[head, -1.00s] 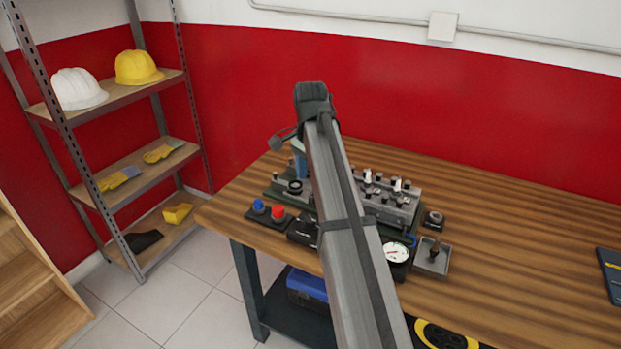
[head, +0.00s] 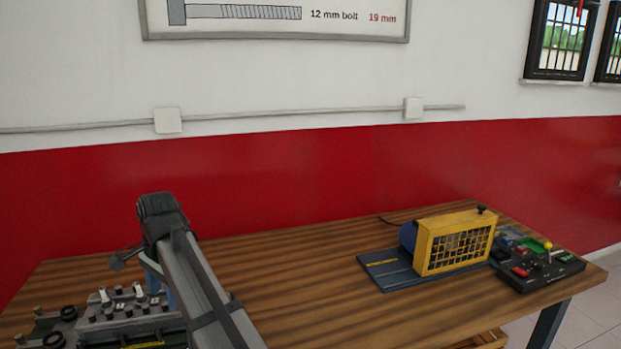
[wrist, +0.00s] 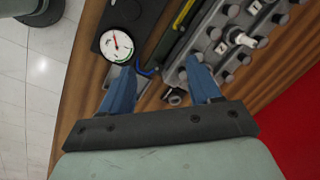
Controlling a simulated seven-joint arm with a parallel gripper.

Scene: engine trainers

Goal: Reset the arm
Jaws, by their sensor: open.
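My gripper (wrist: 164,88) shows in the wrist view with two blue fingers spread apart and nothing between them. It hangs above the wooden table beside the engine trainer. In the head view my arm stretches over the table's left part and the fingers are mostly hidden behind it. The engine trainer (head: 125,315) is a grey block with several bolts and knobs at the lower left, partly cut off by the frame. It also shows in the wrist view (wrist: 205,62).
A white-faced dial gauge (wrist: 116,45) lies left of the trainer, close to the table edge. A yellow caged unit (head: 455,243) and a black control box (head: 535,270) stand on the table's right. The table middle (head: 310,260) is clear. A red and white wall stands behind.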

